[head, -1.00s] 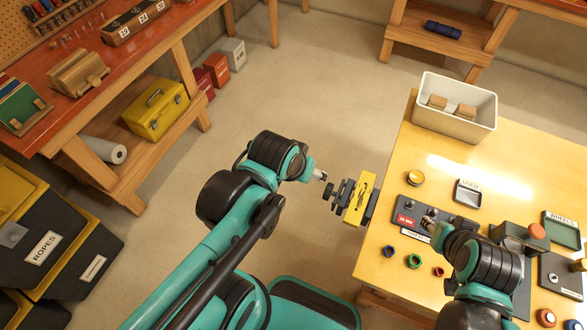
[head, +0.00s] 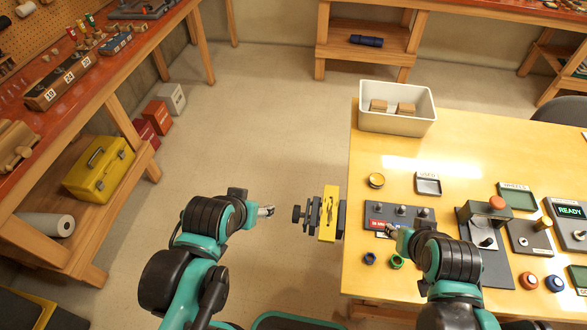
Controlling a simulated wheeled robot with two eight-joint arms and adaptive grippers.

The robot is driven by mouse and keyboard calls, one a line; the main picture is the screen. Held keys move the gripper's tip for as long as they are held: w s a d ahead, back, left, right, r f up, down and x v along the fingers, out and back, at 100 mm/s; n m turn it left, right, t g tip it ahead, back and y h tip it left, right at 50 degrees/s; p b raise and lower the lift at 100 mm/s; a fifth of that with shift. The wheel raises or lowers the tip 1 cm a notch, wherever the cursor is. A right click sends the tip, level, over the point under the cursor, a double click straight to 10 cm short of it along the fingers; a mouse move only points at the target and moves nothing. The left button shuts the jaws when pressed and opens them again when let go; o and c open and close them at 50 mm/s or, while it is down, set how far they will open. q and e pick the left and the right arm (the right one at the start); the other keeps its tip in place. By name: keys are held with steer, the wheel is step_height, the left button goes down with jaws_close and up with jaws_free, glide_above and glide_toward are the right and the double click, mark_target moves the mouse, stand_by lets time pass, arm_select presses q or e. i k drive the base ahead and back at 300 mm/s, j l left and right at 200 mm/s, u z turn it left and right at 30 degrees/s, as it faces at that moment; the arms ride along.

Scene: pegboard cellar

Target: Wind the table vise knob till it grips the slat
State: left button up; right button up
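The table vise (head: 313,218) is mounted at the left edge of the yellow table, with dark jaws and a dark knob (head: 298,214) facing left. A yellow piece with black markings (head: 329,212) stands between its dark parts; I cannot tell whether this is the slat or part of the vise. My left gripper (head: 267,210) is just left of the knob, pointing at it with a visible gap. Its fingers are too small to read. My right gripper (head: 389,231) is low over the front of a grey panel (head: 372,210); its fingertips are unclear.
A white bin (head: 396,123) with wooden blocks stands at the table's back left. A press-like stand (head: 484,213) is right of the panel. Open floor lies left of the vise.

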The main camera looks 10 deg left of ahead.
mark_target(296, 214)
steer(key=k+j+z, duration=0.15)
steer(key=j, duration=0.25)
steer(key=k+j+z, duration=0.15)
steer(key=j, duration=0.25)
steer(key=k+j+z, duration=0.15)
steer(key=j, duration=0.2)
steer(key=i+j+z, duration=0.5)
steer(key=i+j, duration=0.15)
steer(key=k+j+u, duration=0.15)
steer(key=k, duration=0.2)
steer(key=k+j+u, duration=0.2)
steer(key=k+j, duration=0.1)
steer(key=k, duration=0.05)
